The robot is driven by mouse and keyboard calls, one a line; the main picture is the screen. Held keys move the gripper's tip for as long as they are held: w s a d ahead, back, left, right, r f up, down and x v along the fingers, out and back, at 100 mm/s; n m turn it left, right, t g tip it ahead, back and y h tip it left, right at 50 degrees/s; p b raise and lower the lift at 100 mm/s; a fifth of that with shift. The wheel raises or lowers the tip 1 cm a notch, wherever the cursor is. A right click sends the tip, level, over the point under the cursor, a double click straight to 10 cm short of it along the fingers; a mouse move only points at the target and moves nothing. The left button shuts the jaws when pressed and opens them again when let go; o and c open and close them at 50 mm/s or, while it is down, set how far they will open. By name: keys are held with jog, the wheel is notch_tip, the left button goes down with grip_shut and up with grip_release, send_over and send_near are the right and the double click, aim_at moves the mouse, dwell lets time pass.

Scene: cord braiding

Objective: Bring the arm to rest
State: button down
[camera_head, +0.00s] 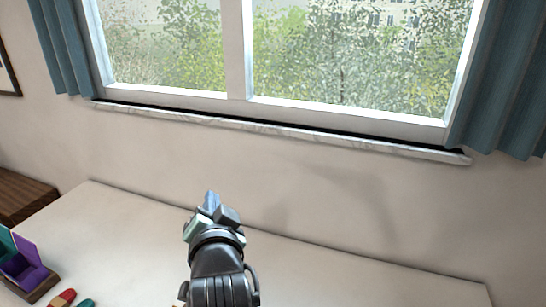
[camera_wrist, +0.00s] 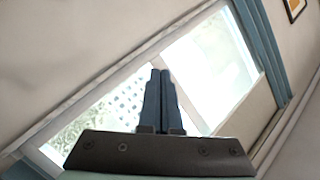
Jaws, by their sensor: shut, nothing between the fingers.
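My gripper (camera_head: 210,203) is raised in front of the wall, above the white table (camera_head: 330,283) in the head view. Its fingers point up and away toward the window. In the wrist view my gripper (camera_wrist: 161,75) shows its two dark fingers side by side, shut with nothing between them. The forearm below it runs down out of the bottom of the head view.
A window (camera_head: 340,60) with a marble sill (camera_head: 280,133) and blue curtains (camera_head: 508,90) is behind the table. A wooden holder with purple and teal parts (camera_head: 25,265) and small red and teal pieces (camera_head: 63,298) are at the lower left. The table's right side is clear.

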jog(key=s+d+r+n+t+h+b, duration=0.1)
jog(key=s+d+r+n+t, duration=0.15)
jog(key=r, duration=0.65)
jog(key=s+d+r+n+t+b, duration=0.15)
jog(key=s+d+r+t, duration=0.25)
jog(key=r, duration=0.5)
jog(key=s+d+r+t+h+b, duration=0.1)
jog(key=s+d+r+t, duration=0.1)
jog(key=s+r, duration=0.3)
jog(key=s+d+r+n+t+h+b, duration=0.1)
jog(key=s+d+r+t, duration=0.1)
jog(key=s+r, duration=0.4)
jog(key=shift+s+d+t+h, duration=0.15)
jog(key=shift+s+t+h, duration=0.25)
jog(key=shift+s+t, duration=0.35)
jog(key=shift+r, duration=0.1)
